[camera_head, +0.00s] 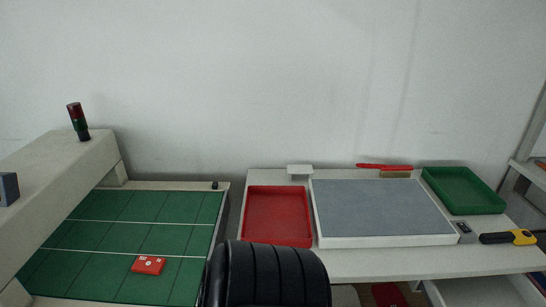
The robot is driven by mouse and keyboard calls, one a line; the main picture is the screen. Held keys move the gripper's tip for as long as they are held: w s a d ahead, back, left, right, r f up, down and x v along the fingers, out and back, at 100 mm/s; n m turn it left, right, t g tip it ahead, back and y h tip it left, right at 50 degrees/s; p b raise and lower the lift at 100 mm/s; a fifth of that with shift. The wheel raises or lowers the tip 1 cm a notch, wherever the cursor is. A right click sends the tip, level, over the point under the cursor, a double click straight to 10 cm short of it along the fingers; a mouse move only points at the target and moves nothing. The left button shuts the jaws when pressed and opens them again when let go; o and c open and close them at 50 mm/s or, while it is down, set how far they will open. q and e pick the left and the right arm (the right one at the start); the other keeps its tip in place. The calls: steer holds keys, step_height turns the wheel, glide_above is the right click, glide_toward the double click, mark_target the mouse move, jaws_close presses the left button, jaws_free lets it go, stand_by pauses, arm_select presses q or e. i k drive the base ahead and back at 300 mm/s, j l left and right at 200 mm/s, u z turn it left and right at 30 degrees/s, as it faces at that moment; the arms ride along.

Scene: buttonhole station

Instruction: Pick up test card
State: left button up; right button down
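A small red card (148,265) with white marks lies flat on the green gridded mat (138,207) at the lower left. It looks like the test card, but its marks are too small to read. Nothing touches it. Neither of my grippers shows in the head view.
A table on the right holds a red tray (248,216), a grey-topped white board (345,241), a green tray (460,209), a red pen-like tool (384,166) and a yellow-black tool (509,238). A pale beam (62,170) with a signal lamp (77,122) stands left.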

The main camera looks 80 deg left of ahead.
mark_target(144, 264)
steer(key=u, duration=3.75)
